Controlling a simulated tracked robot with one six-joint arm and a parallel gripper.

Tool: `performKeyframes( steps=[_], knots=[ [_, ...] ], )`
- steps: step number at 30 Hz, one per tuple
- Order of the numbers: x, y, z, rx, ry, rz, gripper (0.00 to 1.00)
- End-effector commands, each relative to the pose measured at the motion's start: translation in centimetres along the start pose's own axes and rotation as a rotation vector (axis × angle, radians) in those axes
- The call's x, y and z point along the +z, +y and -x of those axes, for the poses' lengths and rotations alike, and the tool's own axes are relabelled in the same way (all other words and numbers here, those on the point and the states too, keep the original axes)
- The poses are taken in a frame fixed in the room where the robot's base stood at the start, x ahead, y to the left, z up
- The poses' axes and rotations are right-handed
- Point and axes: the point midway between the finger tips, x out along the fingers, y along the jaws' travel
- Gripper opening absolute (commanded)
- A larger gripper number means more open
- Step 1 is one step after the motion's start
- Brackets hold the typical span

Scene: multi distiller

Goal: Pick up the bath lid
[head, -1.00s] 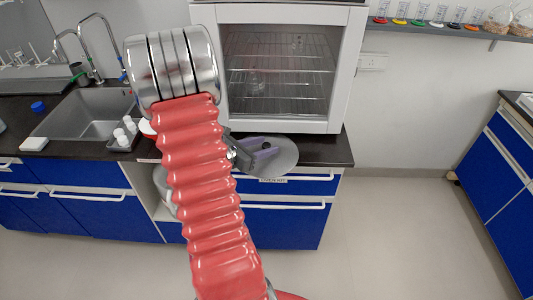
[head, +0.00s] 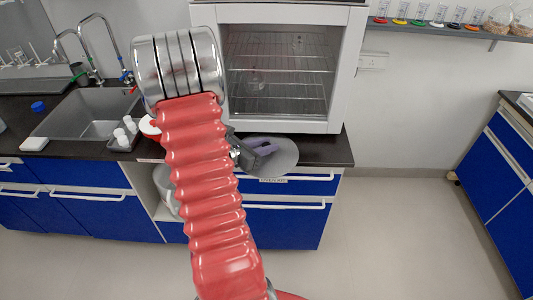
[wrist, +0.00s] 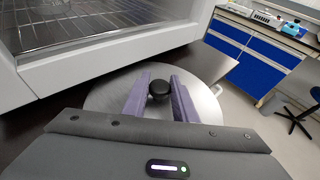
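The bath lid is a round grey metal disc with a black knob at its centre. In the wrist view the lid (wrist: 208,101) lies ahead of my gripper (wrist: 161,80), and the knob (wrist: 159,88) sits between its two purple fingers. The fingers are apart, one on each side of the knob; I cannot tell whether they touch it. In the head view the lid (head: 287,160) is at the counter's front edge below the oven, with my gripper (head: 264,150) over its left part. The knob is hidden there.
A white oven with a glass door (head: 280,75) stands right behind the lid. A sink (head: 88,112) and a small rack of white bottles (head: 124,135) are to the left. Blue drawers (head: 285,225) are below the counter. The floor to the right is clear.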

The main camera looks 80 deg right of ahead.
Motion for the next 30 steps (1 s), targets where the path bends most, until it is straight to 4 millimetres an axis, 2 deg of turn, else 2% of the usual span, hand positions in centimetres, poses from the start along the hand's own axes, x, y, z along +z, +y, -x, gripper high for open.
performKeyframes(
  steps=[1,10,23,27,30],
  knots=[
    [0.0,0.0,0.0,0.000,0.000,0.000,0.21],
    [0.0,0.0,0.0,0.000,0.000,0.000,0.00],
    [0.2,0.1,0.1,0.002,-0.001,-0.001,0.00],
    [0.6,0.2,0.5,0.006,-0.001,0.001,0.00],
    [0.2,-0.2,1.5,0.004,-0.001,0.002,0.00]
  ],
)
